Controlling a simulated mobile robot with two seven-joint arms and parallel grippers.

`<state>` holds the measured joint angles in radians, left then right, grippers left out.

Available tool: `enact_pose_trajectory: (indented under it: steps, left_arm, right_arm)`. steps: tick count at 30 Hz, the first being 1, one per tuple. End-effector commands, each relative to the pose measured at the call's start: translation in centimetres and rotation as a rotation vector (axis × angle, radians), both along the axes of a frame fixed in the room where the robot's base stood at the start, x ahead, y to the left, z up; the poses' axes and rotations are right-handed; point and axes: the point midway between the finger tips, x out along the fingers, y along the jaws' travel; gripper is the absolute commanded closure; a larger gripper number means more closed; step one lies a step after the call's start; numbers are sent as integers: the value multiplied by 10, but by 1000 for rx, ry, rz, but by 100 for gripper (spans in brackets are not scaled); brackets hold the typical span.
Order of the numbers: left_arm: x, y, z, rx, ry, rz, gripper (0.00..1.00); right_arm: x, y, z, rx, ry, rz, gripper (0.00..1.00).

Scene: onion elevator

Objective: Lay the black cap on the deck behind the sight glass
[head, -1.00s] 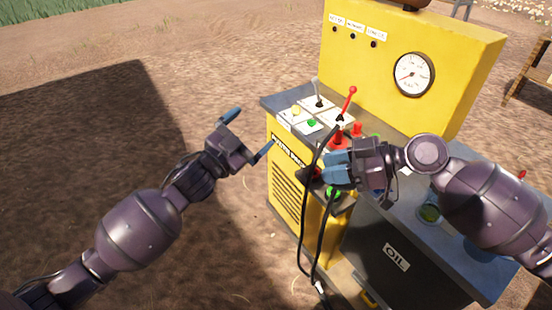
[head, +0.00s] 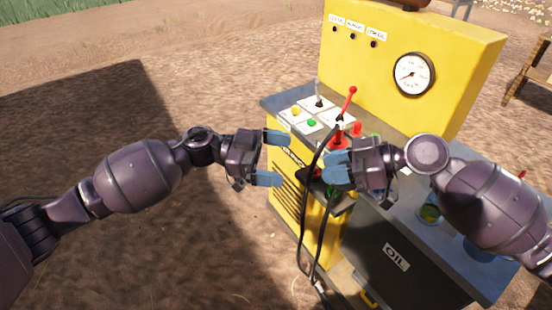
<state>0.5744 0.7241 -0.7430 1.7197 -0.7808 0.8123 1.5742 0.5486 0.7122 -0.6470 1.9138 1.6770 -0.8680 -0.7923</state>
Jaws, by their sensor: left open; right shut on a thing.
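My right gripper (head: 330,170) is shut, in front of the yellow machine. A small dark piece (head: 309,174) shows at its fingertips, beside the black cables; it may be the black cap, but fingers and cables hide too much to be certain. My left gripper (head: 278,158) is open and empty, fingers pointing right, left of the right gripper. A round glass with green in it (head: 429,213), which looks like the sight glass, is set in the blue-grey deck (head: 403,207) above the dark OIL tank (head: 380,255). My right arm covers much of the deck behind it.
The control panel holds a red lever (head: 348,103), a grey lever (head: 318,92), and yellow and green buttons. A tall yellow panel with a round gauge (head: 413,74) stands behind. Black cables (head: 318,240) hang down the front. Open dirt ground lies to the left.

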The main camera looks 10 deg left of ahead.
Motion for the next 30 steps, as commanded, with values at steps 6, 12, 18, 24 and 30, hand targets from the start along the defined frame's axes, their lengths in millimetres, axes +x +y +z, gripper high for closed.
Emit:
enact_pose_trajectory:
  steps: [6,12,18,24,30]
  left_arm:
    - [-6,0,-1,13,119,-31,0]
    - [-7,-13,-1,11,137,-31,0]
    - [-10,-43,-3,11,135,-31,0]
    - [-12,-75,-4,11,135,-29,0]
    - [-14,-102,-5,11,134,-28,0]
  right_arm:
    - [0,0,0,0,0,0,100]
    - [0,0,0,0,0,0,100]
    - [0,0,0,0,0,0,100]
    - [0,0,0,0,0,0,100]
    - [0,0,0,0,0,0,100]
